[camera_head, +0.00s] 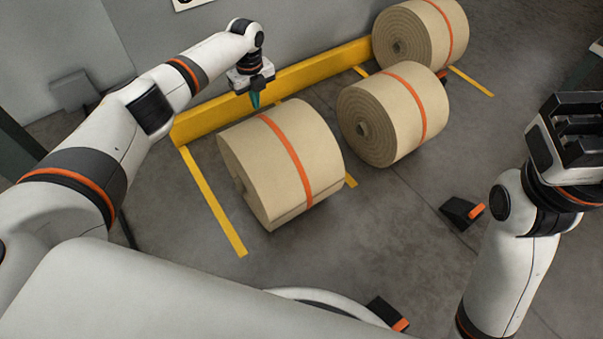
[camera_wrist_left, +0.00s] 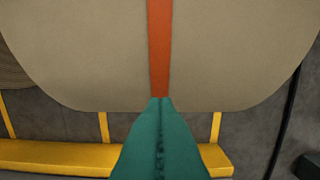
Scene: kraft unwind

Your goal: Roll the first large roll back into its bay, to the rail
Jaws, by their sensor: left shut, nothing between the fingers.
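The nearest large tan kraft roll (camera_head: 250,160), with an orange band, lies on its side between yellow floor lines, close in front of the yellow rail (camera_head: 305,80). In the left wrist view the roll (camera_wrist_left: 80,55) fills the top, and floor shows between it and the rail (camera_wrist_left: 50,155). My left gripper (camera_head: 255,100) is shut and empty, pointing down at the roll's rail side. Its teal fingertips (camera_wrist_left: 160,103) overlap the lower end of the band; contact cannot be told. My right gripper (camera_head: 578,130) is raised at the right, away from the rolls; its finger opening is unclear.
Another banded roll (camera_head: 395,115) lies right of the nearest one, and a third roll (camera_head: 420,35) is farther back by the rail. Black-and-orange wedges (camera_head: 462,212) and (camera_head: 388,313) sit on the floor.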

